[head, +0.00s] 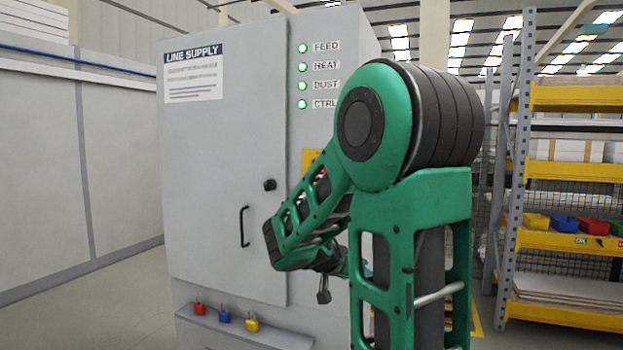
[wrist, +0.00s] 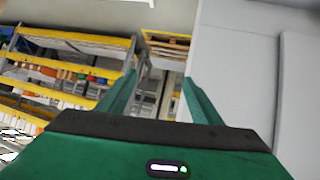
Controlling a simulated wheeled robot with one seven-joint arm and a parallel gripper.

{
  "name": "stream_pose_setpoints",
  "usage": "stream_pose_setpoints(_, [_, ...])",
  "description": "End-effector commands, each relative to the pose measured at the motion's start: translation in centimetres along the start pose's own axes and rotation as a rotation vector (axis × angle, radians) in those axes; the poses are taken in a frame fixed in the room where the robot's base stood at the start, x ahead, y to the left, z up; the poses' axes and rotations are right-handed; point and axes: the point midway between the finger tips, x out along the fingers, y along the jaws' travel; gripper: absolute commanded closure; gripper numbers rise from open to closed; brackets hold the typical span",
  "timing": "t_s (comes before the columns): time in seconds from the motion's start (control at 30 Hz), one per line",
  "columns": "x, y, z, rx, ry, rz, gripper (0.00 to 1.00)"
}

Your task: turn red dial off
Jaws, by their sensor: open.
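A grey cabinet (head: 225,130) labelled LINE SUPPLY stands ahead in the head view. A yellow plate (head: 309,160) on its front is mostly behind my arm. A small bit of red (head: 323,172) shows at the plate, perhaps the red dial; its shape and setting are hidden. My gripper (wrist: 160,98) is open in the wrist view, with nothing between its two green fingers. The wrist view shows no dial. In the head view my arm hides most of the gripper.
Four-lamp column reads FEED, HEAT, DUST, CTRL, with green lamps (head: 302,75) lit. A black door handle (head: 244,226) is on the cabinet. Red, blue and yellow padlocks (head: 224,316) sit on a low ledge. A yellow-beamed shelf rack (head: 570,240) stands at right.

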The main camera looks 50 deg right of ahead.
Motion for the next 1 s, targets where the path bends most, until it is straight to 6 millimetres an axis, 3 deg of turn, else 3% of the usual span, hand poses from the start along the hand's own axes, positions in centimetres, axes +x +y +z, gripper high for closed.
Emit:
stream_pose_setpoints(0.1, [-0.7,-3.3,-6.6,0.062,0.295,0.007,0.41])
stream_pose_setpoints(0.17, [-2.1,-5.1,-9.7,0.085,0.441,-0.011,0.41])
stream_pose_setpoints(0.3, [-6.9,-9.5,-14.9,0.103,0.735,-0.088,0.41])
stream_pose_setpoints(0.5, [-12.5,-13.9,-17.7,0.088,0.97,-0.192,0.41])
stream_pose_setpoints(0.6, [-13.6,-14.7,-18.2,0.085,1.011,-0.213,0.41])
stream_pose_setpoints(0.77, [-13.1,-14.9,-19.5,0.086,1.019,-0.215,0.41])
stream_pose_setpoints(1.0, [-10.9,-15.3,-23.1,0.088,1.019,-0.214,0.41])
